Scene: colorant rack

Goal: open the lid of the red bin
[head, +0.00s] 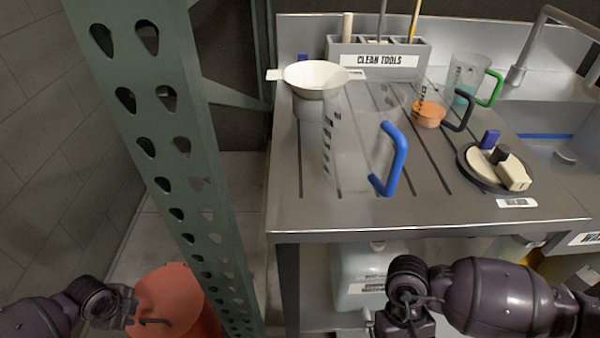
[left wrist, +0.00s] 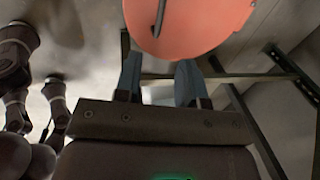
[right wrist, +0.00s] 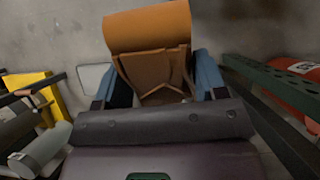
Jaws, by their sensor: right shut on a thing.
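The red bin (head: 205,318) stands on the floor at the lower left of the head view, beside the green post. Its round lid (head: 172,292) looks closed and has a dark handle (head: 156,322). The lid (left wrist: 185,28) also fills the top of the left wrist view, with the handle (left wrist: 159,18) on it. My left gripper (left wrist: 160,80) is open and empty, and its fingertips are just short of the lid's edge. My right gripper (right wrist: 158,85) is shut on an orange-brown object (right wrist: 148,32), whose kind I cannot tell.
The green perforated post (head: 185,160) rises right beside the bin. A steel counter (head: 300,205) stands to its right, with a clear jug with a blue handle (head: 392,160), a white funnel (head: 316,78) and a clean-tools holder (head: 380,60). A pale container (head: 362,270) sits below.

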